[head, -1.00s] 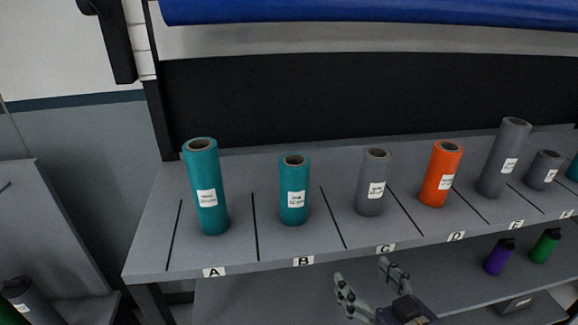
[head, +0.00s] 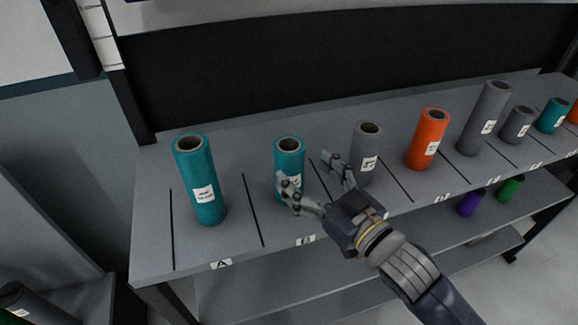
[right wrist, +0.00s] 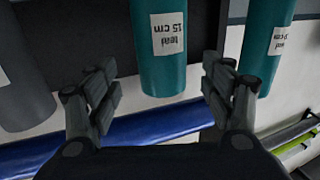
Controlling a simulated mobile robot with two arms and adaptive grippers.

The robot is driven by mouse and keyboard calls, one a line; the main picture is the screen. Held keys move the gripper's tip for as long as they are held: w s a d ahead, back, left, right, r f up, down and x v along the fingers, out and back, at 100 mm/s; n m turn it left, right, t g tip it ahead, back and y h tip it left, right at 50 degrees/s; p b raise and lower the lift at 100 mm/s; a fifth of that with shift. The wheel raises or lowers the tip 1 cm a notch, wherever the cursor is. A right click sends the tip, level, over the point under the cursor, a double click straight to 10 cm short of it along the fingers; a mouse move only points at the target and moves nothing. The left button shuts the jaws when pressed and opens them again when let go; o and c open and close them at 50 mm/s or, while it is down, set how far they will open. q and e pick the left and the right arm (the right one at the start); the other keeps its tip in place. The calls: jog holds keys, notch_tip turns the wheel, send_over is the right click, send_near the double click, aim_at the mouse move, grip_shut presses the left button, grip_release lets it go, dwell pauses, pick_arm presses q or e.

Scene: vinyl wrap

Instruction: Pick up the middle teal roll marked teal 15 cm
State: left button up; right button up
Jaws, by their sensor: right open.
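The teal roll marked teal 15 cm (head: 288,152) stands upright on the shelf in slot B. In the right wrist view it (right wrist: 162,60) appears upside down, centred between the fingers, its label facing the camera. A taller teal roll (head: 197,180) stands in slot A; it also shows at the right of the wrist view (right wrist: 268,40). My right gripper (head: 306,170) is open and empty in front of the slot B roll, its fingers partly covering that roll's lower part. I cannot tell whether either finger touches it. My left gripper is not in view.
A grey roll (head: 366,146) stands close right of my right gripper. An orange roll (head: 428,140) and a tall grey roll (head: 485,118) stand farther right. A purple roll (head: 472,202) and a green roll (head: 511,188) are on the lower shelf. Thin dark lines divide the upper shelf (head: 232,230).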

aim_at(298, 169)
jog(key=shift+w+a, duration=0.5)
jog(key=shift+w, duration=0.05)
jog(key=p+x, duration=0.2)
jog(key=x, duration=0.1)
jog(key=shift+w+a+f, duration=0.2)
jog(key=shift+w, duration=0.05)
jog(key=shift+w+a+f, duration=0.15)
jog(key=shift+w+a, duration=0.1)
jog(key=shift+w, duration=0.1)
jog(key=shift+s, duration=0.1)
jog(key=shift+c, duration=1.3)
jog(key=c, duration=1.1)
